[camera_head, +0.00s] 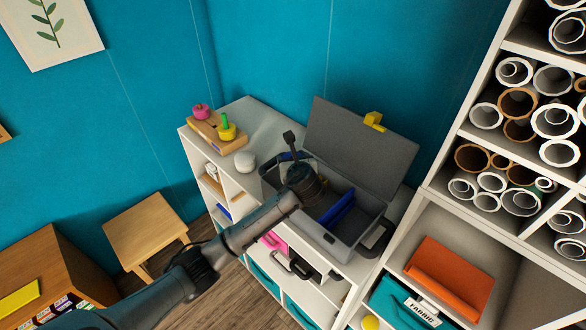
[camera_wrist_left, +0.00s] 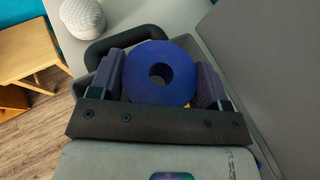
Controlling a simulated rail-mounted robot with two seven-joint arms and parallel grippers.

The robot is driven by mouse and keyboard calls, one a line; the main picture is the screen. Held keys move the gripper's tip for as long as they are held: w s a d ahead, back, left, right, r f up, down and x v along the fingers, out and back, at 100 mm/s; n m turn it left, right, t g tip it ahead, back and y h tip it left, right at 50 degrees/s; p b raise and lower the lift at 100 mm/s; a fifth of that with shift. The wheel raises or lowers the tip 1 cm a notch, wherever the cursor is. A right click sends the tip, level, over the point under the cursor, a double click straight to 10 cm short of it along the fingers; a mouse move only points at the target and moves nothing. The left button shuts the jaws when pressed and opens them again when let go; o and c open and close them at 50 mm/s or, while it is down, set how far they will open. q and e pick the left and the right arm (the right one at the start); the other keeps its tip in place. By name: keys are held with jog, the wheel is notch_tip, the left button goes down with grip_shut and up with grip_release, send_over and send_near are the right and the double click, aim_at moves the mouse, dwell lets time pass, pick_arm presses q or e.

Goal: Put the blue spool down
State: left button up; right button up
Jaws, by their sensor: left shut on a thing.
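The blue spool (camera_wrist_left: 137,74) is a round blue ring with a dark centre hole, seen face-on in the left wrist view. My left gripper (camera_wrist_left: 161,82) is shut on it, with one finger at each side. In the head view my left gripper (camera_head: 301,178) is over the left part of an open grey toolbox (camera_head: 347,243) on the white shelf unit. The spool is mostly hidden behind my gripper there. I cannot tell whether it touches anything below. My right gripper is in neither view.
The toolbox lid (camera_head: 358,140) stands open behind, with a yellow latch (camera_head: 374,121). A blue divider (camera_head: 338,211) is inside the box.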

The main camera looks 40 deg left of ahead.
pick_arm(q)
jog(key=f, duration=0.2)
jog(key=f+p, duration=0.1)
jog(key=shift+w+a+f, duration=0.1)
jog(key=shift+a+f, duration=0.1)
jog(key=shift+f, duration=0.45)
jog(key=shift+f, duration=0.15)
